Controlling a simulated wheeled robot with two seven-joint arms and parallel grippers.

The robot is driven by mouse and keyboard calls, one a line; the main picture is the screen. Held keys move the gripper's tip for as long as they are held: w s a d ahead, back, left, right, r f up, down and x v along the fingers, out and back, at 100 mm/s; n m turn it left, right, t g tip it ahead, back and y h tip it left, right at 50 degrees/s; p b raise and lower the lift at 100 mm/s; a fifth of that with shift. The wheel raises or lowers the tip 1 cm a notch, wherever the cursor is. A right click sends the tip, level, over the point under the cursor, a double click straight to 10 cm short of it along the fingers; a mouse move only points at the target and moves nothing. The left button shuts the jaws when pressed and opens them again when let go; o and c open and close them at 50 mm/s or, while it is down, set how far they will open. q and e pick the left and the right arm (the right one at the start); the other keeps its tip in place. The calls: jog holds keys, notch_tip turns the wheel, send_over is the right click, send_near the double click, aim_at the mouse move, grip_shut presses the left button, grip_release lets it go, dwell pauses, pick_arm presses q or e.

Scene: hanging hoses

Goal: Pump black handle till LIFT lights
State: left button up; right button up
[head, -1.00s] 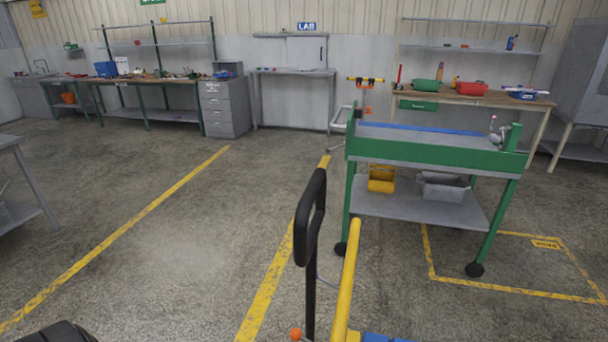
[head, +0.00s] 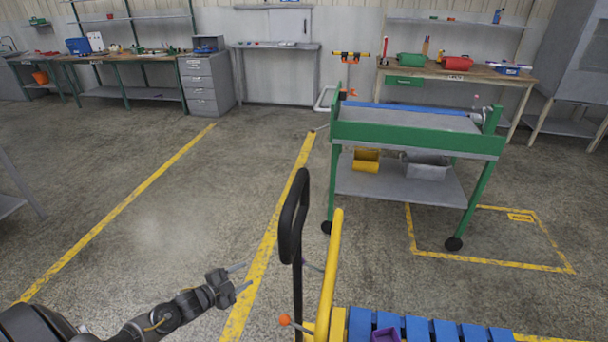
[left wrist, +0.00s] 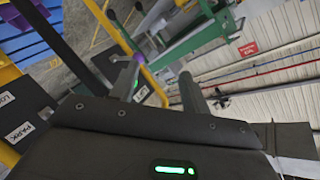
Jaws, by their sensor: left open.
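The black handle (head: 293,215), an upright loop on a black post, stands in the lower middle of the head view beside a yellow bar (head: 330,270). My left gripper (head: 243,277) is open and empty, left of the handle post and apart from it. Its fingers (left wrist: 158,88) also show in the left wrist view with nothing held. That view shows a PARK plate (left wrist: 22,133) and another dark plate (left wrist: 8,98) with cut-off lettering. A small dark plate (left wrist: 142,93) shows between the fingers; I cannot tell whether a light is lit. My right gripper is out of view.
An orange knob (head: 284,320) sits low by the post. Blue slats (head: 415,328) with a purple bin (head: 385,335) lie at lower right. A green cart (head: 400,135) stands beyond, near benches along the wall. The floor to the left is clear.

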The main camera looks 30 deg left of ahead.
pick_arm(q)
jog(key=w+d+r+m+t+h+p, duration=0.1)
jog(key=w+d+r+m+h, duration=0.15)
jog(key=r, duration=0.75)
jog(key=w+d+r+m+h+p, duration=0.1)
jog(key=r+m+h, duration=0.25)
jog(key=r, duration=0.55)
jog(key=m+g+h+p, duration=0.3)
jog(key=m+h, duration=0.4)
jog(key=m, duration=0.1)
send_near(298, 188)
jog(key=p+x, duration=0.1)
jog(key=x, duration=0.2)
jog(key=p+x, duration=0.1)
jog(key=x, duration=0.2)
jog(key=p+x, duration=0.1)
jog(key=x, duration=0.2)
jog(key=shift+w+d+f+p, duration=0.25)
jog(key=shift+w+d+p, duration=0.05)
jog(key=shift+d, duration=0.05)
jog(key=shift+w+d+f+y, duration=0.1)
jog(key=shift+w+d+y, duration=0.2)
jog(key=shift+w+d, duration=0.2)
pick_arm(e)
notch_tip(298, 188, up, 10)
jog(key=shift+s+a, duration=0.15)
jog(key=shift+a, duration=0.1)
pick_arm(q)
jog(key=shift+s, duration=0.1)
jog(key=shift+c, duration=0.4)
